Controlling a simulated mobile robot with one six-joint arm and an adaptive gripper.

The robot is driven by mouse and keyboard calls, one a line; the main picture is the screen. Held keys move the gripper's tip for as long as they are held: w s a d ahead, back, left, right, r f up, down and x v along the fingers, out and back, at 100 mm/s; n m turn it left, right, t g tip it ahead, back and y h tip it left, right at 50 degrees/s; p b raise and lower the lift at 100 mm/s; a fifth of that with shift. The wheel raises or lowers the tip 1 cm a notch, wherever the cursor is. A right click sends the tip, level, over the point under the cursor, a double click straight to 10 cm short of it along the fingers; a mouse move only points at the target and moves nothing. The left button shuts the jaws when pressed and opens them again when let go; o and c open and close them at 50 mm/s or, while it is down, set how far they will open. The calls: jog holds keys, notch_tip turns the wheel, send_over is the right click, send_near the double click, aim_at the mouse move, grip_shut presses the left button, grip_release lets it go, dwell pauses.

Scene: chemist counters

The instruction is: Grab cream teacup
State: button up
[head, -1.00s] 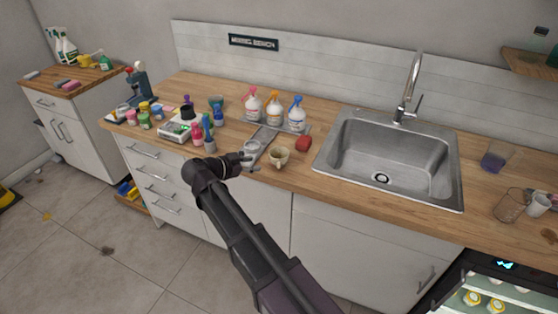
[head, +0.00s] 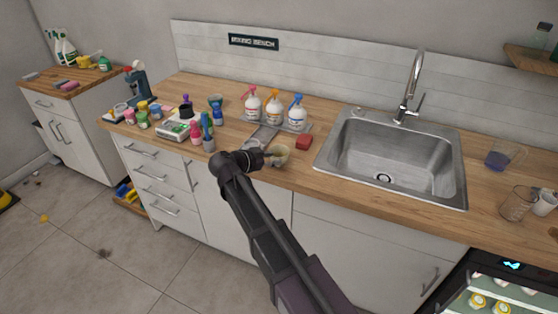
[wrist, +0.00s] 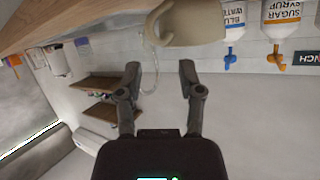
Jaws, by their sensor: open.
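The cream teacup (head: 281,157) stands on the wooden counter near its front edge, left of the sink. My gripper (head: 268,154) is at the cup's left side in the head view; its fingers partly hide the cup there. In the wrist view the cup (wrist: 188,26) is at the top, cut by the picture edge, with its handle toward the left. The two fingers of my gripper (wrist: 160,78) are spread apart with nothing between them, and the cup lies beyond the fingertips. I cannot tell whether any finger touches it.
Small bottles and jars (head: 198,128) crowd the left. The steel sink (head: 388,150) is to the right.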

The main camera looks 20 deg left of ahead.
aim_at(284, 148)
jog(key=shift+b+x, duration=0.95)
jog(key=shift+x, duration=1.7)
jog(key=shift+a+r, duration=0.1)
jog(key=shift+a, duration=0.05)
grip_shut()
